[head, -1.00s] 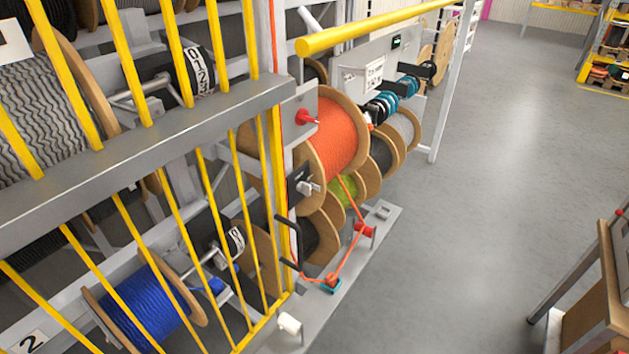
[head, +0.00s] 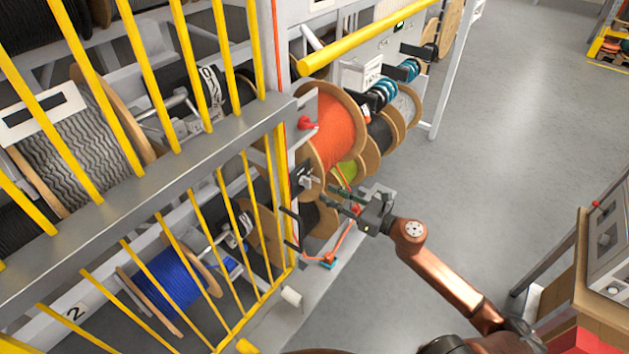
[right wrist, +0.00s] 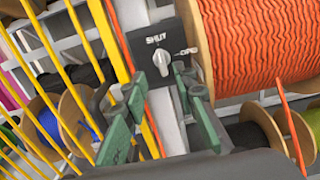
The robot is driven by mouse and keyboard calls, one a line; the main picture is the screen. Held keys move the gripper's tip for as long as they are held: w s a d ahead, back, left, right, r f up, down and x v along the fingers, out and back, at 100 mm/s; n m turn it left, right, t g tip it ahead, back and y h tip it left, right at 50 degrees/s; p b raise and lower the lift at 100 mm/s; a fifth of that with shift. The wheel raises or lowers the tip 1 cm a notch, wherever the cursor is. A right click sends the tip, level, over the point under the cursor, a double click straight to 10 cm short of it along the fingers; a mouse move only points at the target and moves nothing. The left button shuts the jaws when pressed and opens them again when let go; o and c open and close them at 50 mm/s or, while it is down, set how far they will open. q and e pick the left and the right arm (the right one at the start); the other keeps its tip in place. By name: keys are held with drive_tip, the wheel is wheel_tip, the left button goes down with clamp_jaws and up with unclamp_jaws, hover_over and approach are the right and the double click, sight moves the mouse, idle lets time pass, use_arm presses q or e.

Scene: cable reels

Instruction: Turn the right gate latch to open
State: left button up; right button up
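The right gate latch (head: 305,181) is a black plate with a pale knob on the post at the gate's right edge. In the right wrist view the latch knob (right wrist: 161,56) stands nearly upright below the word SHUT, with OPEN lettered to its right. My right gripper (head: 331,197) is just right of and below the latch in the head view. In the right wrist view its two green-grey fingers (right wrist: 161,88) are apart and empty. The knob shows beyond the gap between them, and no contact is visible. My left gripper is not in view.
The yellow-barred gate (head: 190,140) fills the left side, with a black handle (head: 292,212) near its right edge. An orange cable reel (head: 337,127) sits close beside the latch. A bench (head: 590,235) stands at right. The grey floor between is clear.

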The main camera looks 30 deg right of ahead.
sight(306, 182)
drive_tip(key=p+x, duration=0.2)
drive_tip(key=x, duration=0.5)
drive_tip(key=shift+w, duration=0.15)
clamp_jaws()
drive_tip(key=shift+d, duration=0.1)
